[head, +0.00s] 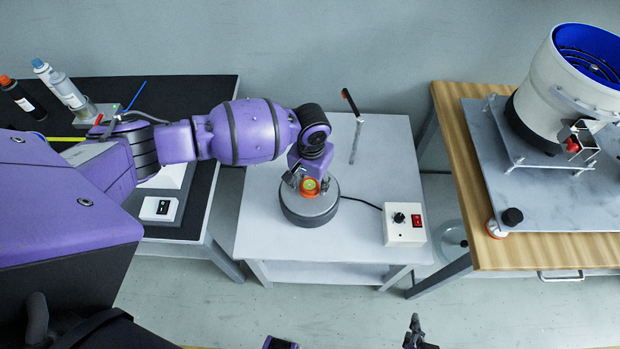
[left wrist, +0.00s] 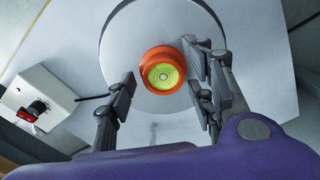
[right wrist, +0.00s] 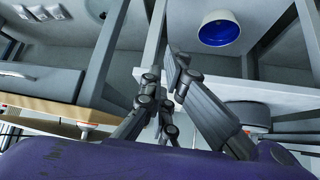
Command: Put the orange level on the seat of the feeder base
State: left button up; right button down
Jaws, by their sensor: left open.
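The orange level (head: 310,187) is a round orange ring with a yellow-green face. It also shows in the left wrist view (left wrist: 162,71). It appears to rest face up on a round grey base (head: 309,211), whose top shows in the left wrist view (left wrist: 140,32). A cable joins this base to a control box (head: 404,224). My left gripper (left wrist: 158,80) is open around the level, its right finger close beside it; contact is unclear. My right gripper (head: 415,335) is at the bottom of the head view, far from the level; its fingers (right wrist: 163,82) look empty.
The grey base stands on a small white table (head: 270,232) with a dark, orange-tipped tool (head: 351,103) behind. On the right wooden bench (head: 570,250), a white blue-lined bowl unit (head: 535,95) stands on a metal plate (head: 560,213). Bottles (head: 60,86) stand on the left dark bench.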

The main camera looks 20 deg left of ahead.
aim_at(311, 184)
pick_arm(q)
jog(key=shift+r, duration=0.5)
notch_tip(311, 184, up, 11)
jog(key=p, duration=0.2)
jog(key=s+d+f+t+h, duration=0.4)
jog(key=s+d+f+h, duration=0.1)
jog(key=s+d+f, duration=0.6)
jog(key=s+a+f+t+y, duration=0.2)
jog(key=s+a, duration=0.6)
jog(key=s+a+f+n+t+y, duration=0.1)
jog(key=s+a+f+t+y, duration=0.1)
jog(key=s+a, duration=0.6)
jog(key=shift+s+a+f+y, duration=0.15)
jog(key=shift+s+a+y, duration=0.15)
jog(key=shift+a+y, duration=0.15)
pick_arm(e)
jog(key=shift+w+a+r, duration=0.15)
jog(key=shift+r, duration=0.2)
jog(key=shift+w+a+r, duration=0.15)
jog(key=shift+r, duration=0.2)
jog(key=shift+s, duration=0.1)
